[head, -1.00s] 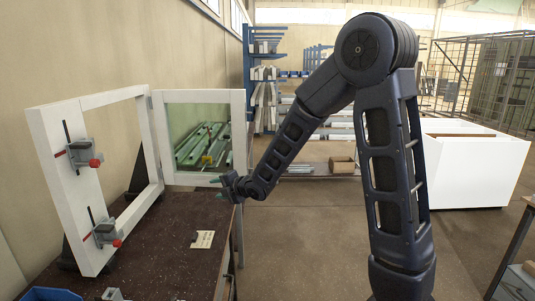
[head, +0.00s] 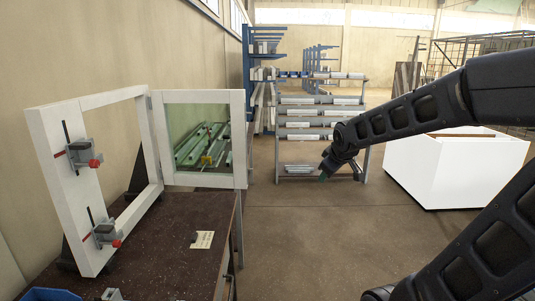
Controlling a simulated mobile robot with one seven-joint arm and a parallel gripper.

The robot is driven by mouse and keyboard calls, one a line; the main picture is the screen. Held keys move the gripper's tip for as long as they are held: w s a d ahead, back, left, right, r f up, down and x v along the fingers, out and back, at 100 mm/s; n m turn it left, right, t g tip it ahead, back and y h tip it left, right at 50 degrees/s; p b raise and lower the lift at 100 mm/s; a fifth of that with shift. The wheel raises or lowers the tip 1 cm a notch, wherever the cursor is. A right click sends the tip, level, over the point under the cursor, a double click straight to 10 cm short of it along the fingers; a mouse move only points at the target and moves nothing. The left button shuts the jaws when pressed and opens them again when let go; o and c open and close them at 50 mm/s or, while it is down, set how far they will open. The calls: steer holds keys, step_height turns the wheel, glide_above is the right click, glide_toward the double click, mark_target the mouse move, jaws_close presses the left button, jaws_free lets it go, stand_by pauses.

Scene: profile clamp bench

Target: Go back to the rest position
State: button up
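My gripper (head: 325,172) hangs over the open floor, right of the bench and well apart from it. My arm reaches in from the right edge. The white window frame (head: 42,135) stands upright on the dark bench (head: 165,240). Its glazed sash (head: 240,140) is swung open to the right. Two clamps with red knobs, an upper one (head: 75,155) and a lower one (head: 105,232), sit on the frame's left post.
A rack of profiles (head: 310,125) stands behind. A white box (head: 445,170) stands at the right. The floor between is clear.

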steer(key=s+d+m+g, duration=0.1)
steer(key=s+d+m, duration=0.3)
steer(key=s, duration=0.3)
steer(key=s+d+m+g+h, duration=0.1)
steer(key=s+d+m, duration=0.3)
steer(key=s, duration=0.4)
steer(key=shift+r+m+g, duration=0.35)
steer(key=shift+m+g, duration=0.15)
